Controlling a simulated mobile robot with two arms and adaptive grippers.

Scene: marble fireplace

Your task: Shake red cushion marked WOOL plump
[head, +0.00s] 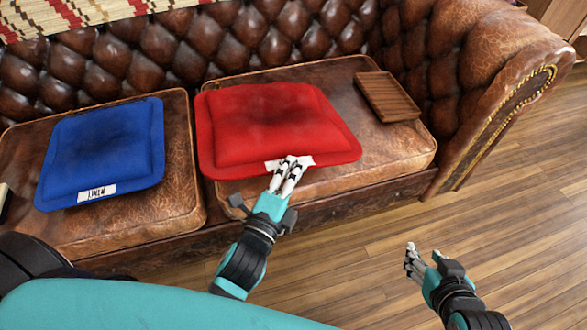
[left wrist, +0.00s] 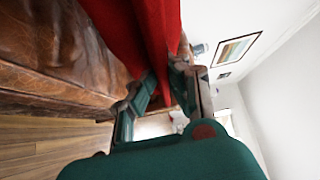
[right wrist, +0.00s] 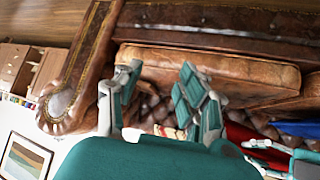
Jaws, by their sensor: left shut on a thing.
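The red cushion (head: 265,125) lies on the right seat of the brown leather sofa. A white label (head: 304,161) sits at its front edge, partly covered by my fingers, so I cannot read it. My left gripper (head: 288,172) is shut on the cushion's front edge at the label. In the left wrist view, red fabric (left wrist: 157,30) runs between the fingers (left wrist: 165,90). My right gripper (head: 425,258) is open and empty, over the wooden floor in front of the sofa. Its spread fingers (right wrist: 160,95) show in the right wrist view.
A blue cushion (head: 103,150) with a white label lies on the left seat. A slatted wooden tray (head: 388,96) lies right of the red cushion, near the sofa arm (head: 500,85). The floor (head: 520,210) at right is clear.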

